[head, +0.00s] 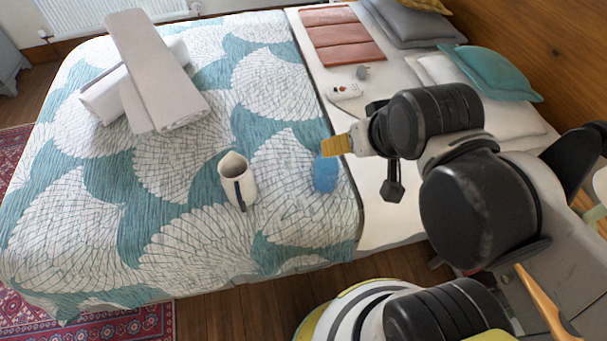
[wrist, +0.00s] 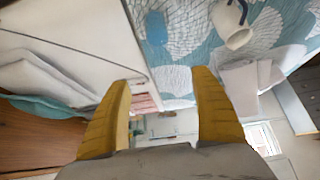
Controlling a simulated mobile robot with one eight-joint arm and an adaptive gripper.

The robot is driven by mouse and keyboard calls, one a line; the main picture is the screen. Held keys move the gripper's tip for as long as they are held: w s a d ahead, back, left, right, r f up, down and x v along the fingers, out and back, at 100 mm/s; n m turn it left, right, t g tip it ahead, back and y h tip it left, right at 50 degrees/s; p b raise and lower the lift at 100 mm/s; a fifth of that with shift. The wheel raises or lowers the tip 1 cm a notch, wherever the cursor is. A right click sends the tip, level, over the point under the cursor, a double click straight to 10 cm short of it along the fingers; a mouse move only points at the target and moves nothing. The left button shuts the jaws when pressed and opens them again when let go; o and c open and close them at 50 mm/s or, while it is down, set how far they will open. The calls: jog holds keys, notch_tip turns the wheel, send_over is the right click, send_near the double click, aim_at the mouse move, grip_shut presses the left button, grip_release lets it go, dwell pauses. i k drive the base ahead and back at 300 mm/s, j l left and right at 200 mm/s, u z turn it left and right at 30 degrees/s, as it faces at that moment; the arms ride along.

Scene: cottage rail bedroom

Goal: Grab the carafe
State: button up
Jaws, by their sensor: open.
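The carafe (head: 237,180) is a cream-white jug with a dark blue handle. In the wrist view the carafe (wrist: 236,26) shows at the upper right, outside the fingers. My gripper (head: 337,145) is to the right of the carafe and apart from it, above the bed. In the wrist view my gripper (wrist: 162,100) has its two yellow fingers spread wide with nothing between them.
A blue object (head: 325,173) lies on the bed between the carafe and my gripper. Rolled and folded white towels (head: 150,75) lie at the back left. A white item (head: 345,92), a pinkish folded cloth (head: 343,37) and pillows (head: 500,72) are at the right. The cover around the carafe is clear.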

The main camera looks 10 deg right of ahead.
aim_at(325, 172)
jog(key=k+j, duration=0.4)
jog(key=j, duration=0.2)
jog(key=k+j+z, duration=0.1)
jog(key=k+j, duration=0.3)
jog(key=j, duration=0.2)
